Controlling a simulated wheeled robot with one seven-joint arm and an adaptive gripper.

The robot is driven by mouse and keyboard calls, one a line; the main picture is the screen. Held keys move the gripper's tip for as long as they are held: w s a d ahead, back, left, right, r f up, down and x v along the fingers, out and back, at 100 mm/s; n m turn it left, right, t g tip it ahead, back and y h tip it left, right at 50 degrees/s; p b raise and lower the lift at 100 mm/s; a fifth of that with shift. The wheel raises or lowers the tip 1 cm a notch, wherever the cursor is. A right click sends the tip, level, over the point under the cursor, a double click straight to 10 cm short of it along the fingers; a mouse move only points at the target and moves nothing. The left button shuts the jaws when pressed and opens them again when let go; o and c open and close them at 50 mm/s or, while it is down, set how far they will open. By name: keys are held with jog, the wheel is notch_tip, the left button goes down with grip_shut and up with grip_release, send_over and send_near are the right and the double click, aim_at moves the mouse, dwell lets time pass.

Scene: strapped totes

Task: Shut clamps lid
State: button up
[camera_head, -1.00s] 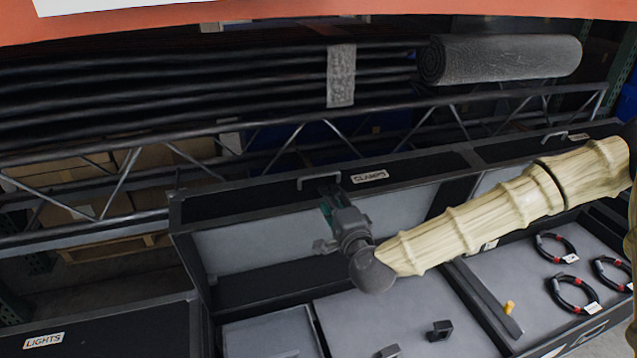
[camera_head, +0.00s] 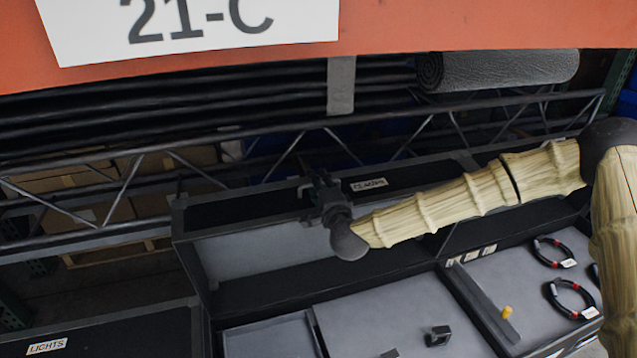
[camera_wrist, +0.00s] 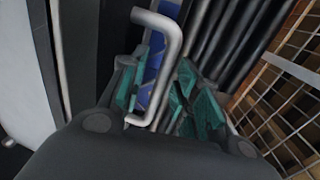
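The clamps case's lid (camera_head: 265,247) stands open and raised, with its grey inner face showing and a CLAMPS label (camera_head: 368,184) on its edge. My gripper (camera_head: 313,178) is at the lid's top edge, left of the label, and hides the handle there in the head view. In the wrist view, the bent grey metal handle (camera_wrist: 171,60) runs between the teal pads of my gripper (camera_wrist: 160,98). The pads look spread apart, with a gap around the handle. I cannot tell whether either pad touches it.
Below the lid, the case (camera_head: 375,310) holds a small black clamp (camera_head: 438,336). Black cables (camera_head: 570,298) lie in the right section. A metal truss (camera_head: 300,135) runs close behind the lid. An orange beam (camera_head: 480,30) crosses the top. A LIGHTS case (camera_head: 110,330) is at left.

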grip_shut()
jog(key=shift+f, duration=0.1)
